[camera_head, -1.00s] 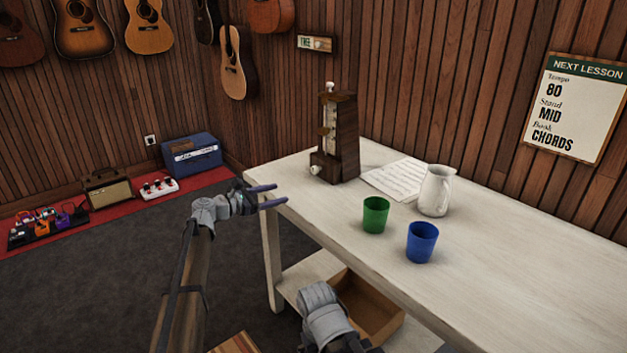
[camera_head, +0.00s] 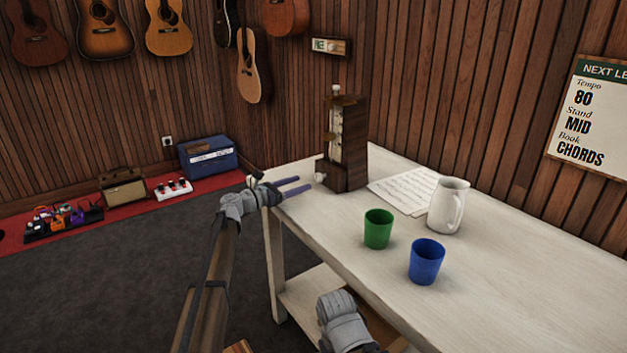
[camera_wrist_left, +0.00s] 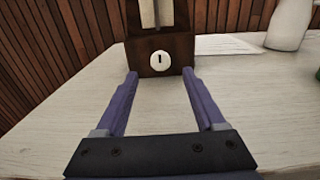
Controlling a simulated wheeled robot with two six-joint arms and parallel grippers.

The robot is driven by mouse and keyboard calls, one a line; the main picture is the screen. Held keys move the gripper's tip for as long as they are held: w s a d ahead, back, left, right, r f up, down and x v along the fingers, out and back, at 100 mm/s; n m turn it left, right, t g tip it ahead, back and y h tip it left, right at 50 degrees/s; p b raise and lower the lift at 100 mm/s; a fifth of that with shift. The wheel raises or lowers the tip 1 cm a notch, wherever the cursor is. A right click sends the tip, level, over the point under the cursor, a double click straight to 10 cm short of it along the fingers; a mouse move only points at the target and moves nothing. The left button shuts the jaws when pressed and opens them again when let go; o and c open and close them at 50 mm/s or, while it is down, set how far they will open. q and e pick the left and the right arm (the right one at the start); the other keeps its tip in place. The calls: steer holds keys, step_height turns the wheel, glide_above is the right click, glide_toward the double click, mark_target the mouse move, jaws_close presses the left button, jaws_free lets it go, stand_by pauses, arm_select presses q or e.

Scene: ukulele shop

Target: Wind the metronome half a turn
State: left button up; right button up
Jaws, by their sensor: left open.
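The dark wooden metronome (camera_head: 352,165) stands upright at the far left end of the pale table. Its white winding knob (camera_head: 320,177) sits low on the side facing my left gripper. In the left wrist view the round knob (camera_wrist_left: 160,60) shows a short, upright black mark. My left gripper (camera_head: 304,184) is open and empty, low over the table top. In the left wrist view its two purple fingers (camera_wrist_left: 160,74) point at the metronome, with the knob centred between the tips and a little beyond them. My right gripper is not visible.
The pale table (camera_head: 480,285) also holds a green cup (camera_head: 378,230), a blue cup (camera_head: 426,263), a white jug (camera_head: 447,207) and sheet music (camera_head: 402,190). The table top between the metronome and the cups is clear. A wood-panelled wall stands behind.

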mark_target(317, 177)
arm_select(q)
steer(key=x, duration=0.6)
jaws_close()
stand_by(0.5)
